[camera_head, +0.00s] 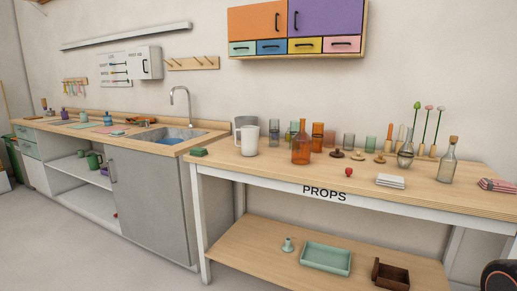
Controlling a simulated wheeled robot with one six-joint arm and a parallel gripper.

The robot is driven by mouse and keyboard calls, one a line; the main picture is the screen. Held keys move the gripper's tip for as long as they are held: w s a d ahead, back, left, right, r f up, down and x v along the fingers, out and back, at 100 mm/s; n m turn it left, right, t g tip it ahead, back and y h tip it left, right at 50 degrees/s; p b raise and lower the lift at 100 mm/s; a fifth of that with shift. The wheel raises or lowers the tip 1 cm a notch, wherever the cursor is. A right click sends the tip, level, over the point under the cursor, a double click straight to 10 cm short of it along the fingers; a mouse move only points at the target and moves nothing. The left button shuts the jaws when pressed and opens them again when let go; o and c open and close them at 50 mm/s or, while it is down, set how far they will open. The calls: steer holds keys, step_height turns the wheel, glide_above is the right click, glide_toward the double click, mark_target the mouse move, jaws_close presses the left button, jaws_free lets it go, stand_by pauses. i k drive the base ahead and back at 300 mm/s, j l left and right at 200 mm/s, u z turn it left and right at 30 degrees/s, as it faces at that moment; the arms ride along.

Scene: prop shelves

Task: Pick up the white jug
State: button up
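A white jug (249,141) stands upright near the left end of the wooden top of the table marked PROPS (222,163). A larger pale grey vessel (240,122) stands close behind it and is partly hidden by it. I cannot tell whether the two touch. My gripper is not in view. A dark rounded part with an orange ring at the bottom right corner seems to be mine.
An amber bottle (301,146) stands right of the jug, with several coloured glasses behind. A green block (198,152) lies left of it. A red ball (348,173), white stack (390,181) and corked bottle (448,162) stand further right. The sink counter (168,149) adjoins left.

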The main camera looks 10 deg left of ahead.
mark_target(250, 134)
steer(key=i+j, duration=0.15)
steer(key=j, duration=0.2)
steer(key=i+j+z, duration=0.1)
steer(key=j, duration=0.25)
steer(key=i+j, duration=0.2)
steer(key=j, duration=0.15)
steer(key=i+j+z, duration=0.1)
steer(key=j, duration=0.3)
steer(key=i+j+z, duration=0.1)
steer(key=j, duration=0.25)
steer(key=i+j, duration=0.15)
steer(key=j, duration=0.25)
